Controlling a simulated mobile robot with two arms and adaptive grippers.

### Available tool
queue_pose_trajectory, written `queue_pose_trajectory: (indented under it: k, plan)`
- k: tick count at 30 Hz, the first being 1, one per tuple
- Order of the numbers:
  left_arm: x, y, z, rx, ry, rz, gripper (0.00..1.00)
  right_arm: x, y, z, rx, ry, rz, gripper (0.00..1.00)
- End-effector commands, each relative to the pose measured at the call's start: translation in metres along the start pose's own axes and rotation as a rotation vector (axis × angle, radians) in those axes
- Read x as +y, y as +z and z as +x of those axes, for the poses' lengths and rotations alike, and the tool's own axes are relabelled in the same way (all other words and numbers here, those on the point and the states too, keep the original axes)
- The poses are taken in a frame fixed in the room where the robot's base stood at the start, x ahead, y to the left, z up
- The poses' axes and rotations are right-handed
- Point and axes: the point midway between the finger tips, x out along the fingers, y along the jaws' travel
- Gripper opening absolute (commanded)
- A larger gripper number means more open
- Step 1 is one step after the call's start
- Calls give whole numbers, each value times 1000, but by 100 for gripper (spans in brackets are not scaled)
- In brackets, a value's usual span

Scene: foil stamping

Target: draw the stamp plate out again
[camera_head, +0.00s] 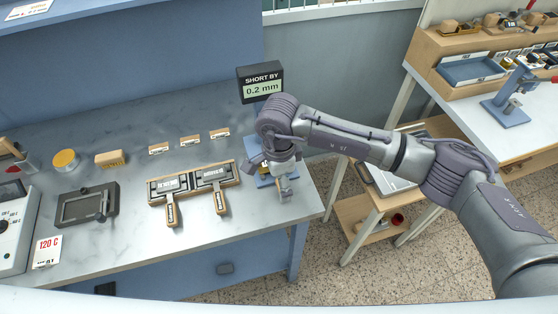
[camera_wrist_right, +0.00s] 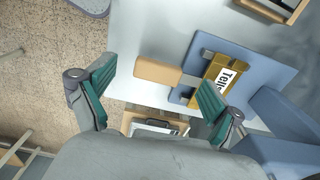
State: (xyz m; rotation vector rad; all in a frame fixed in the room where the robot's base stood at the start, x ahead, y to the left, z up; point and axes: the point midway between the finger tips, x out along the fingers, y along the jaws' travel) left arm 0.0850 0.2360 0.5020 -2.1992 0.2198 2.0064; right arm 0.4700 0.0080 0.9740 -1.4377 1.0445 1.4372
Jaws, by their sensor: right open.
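The stamp plate in the right wrist view is a brass-coloured block (camera_wrist_right: 217,82) with a white label reading "Tell…", lying over the blue press base (camera_wrist_right: 258,72). Its light wooden handle (camera_wrist_right: 155,72) sticks out to the left. My right gripper (camera_wrist_right: 155,82) is open, its two green-padded fingers apart. The handle appears between the fingertips, with no visible contact; the depth gap is unclear. In the head view the right gripper (camera_head: 274,172) hangs over the press (camera_head: 264,181) at the bench's right end and hides most of it. My left gripper is not in view.
A display (camera_head: 262,86) reads "SHORT BY 0.2 mm". Two handled plates (camera_head: 168,187) (camera_head: 212,177) lie in a wooden rack left of the press. A dark framed plate (camera_head: 87,206) and a "120 C" card (camera_head: 47,252) are farther left. Floor lies right of the bench.

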Motion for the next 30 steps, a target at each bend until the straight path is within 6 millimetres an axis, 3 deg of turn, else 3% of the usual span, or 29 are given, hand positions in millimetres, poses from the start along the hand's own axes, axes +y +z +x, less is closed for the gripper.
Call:
queue_pose_trajectory:
  k: [6, 17, 30]
  plan:
    - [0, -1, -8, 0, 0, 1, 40, 0, 0, 24, -1, 1, 1, 92]
    - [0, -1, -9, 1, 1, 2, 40, 0, 0, 30, -1, -1, -1, 92]
    - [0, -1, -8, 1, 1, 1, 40, 2, 0, 32, 0, 6, -1, 22]
